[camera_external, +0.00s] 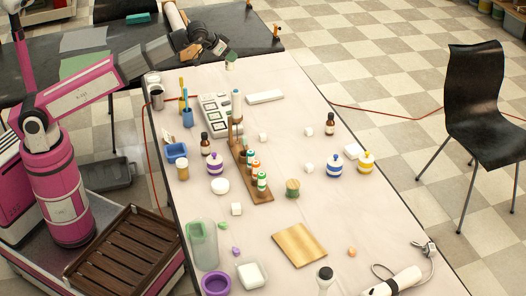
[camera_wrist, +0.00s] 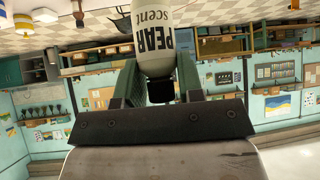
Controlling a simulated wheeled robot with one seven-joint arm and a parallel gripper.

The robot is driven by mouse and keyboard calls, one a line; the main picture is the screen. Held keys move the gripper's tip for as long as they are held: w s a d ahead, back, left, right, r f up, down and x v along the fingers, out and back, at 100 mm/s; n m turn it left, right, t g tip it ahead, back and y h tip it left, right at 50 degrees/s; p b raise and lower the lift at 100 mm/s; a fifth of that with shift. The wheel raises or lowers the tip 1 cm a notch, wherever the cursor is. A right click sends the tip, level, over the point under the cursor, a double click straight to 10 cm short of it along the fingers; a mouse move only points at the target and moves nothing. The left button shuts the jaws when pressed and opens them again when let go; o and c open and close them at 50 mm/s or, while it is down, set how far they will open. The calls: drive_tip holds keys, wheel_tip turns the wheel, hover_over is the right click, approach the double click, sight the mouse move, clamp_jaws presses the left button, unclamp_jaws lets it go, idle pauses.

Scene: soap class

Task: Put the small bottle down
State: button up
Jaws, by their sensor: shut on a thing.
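The small bottle (camera_external: 231,65) is pale with a dark end, at the table's far end in the external view. In the wrist view the bottle (camera_wrist: 160,18) fills the top middle, with "PEAR scent" lettering and a black end between the fingers. My gripper (camera_external: 226,54) is shut on the bottle's dark end; both dark green fingers also show around it in the wrist view (camera_wrist: 160,76). The bottle appears over the pale table (camera_external: 320,190) near its far edge. I cannot tell whether its base touches the table.
A white block (camera_external: 265,97), a grey keypad-like device (camera_external: 214,116) and a blue cup with sticks (camera_external: 187,118) stand nearest. A wooden rack with several small bottles (camera_external: 257,190) stands mid-table. A dark bench (camera_external: 110,45) lies behind left. The far right tabletop is fairly clear.

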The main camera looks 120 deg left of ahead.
drive_tip(key=w+d+m+t+h, duration=0.1)
drive_tip(key=w+d+m+h, duration=0.25)
drive_tip(key=w+d, duration=0.7)
drive_tip(key=w+d+m+t+h, duration=0.1)
drive_tip(key=w+d+m+h, duration=0.35)
drive_tip(key=w, duration=0.85)
drive_tip(key=w+d+m+t+h, duration=0.15)
drive_tip(key=w+d+m, duration=0.35)
drive_tip(key=w+d, duration=0.65)
drive_tip(key=shift+w+a+f, duration=0.1)
drive_tip(key=shift+a+f, duration=0.05)
drive_tip(key=shift+f, duration=3.4)
drive_tip(key=shift+a+f, duration=0.2)
drive_tip(key=shift+f, duration=3.35)
drive_tip(key=shift+w+a+f, duration=0.1)
drive_tip(key=shift+a+f, duration=0.05)
drive_tip(key=shift+f, duration=3.4)
drive_tip(key=shift+f, duration=0.15)
drive_tip(key=o, duration=1)
drive_tip(key=shift+m, duration=0.3)
drive_tip(key=v, duration=1.2)
drive_tip(key=shift+s+d, duration=0.1)
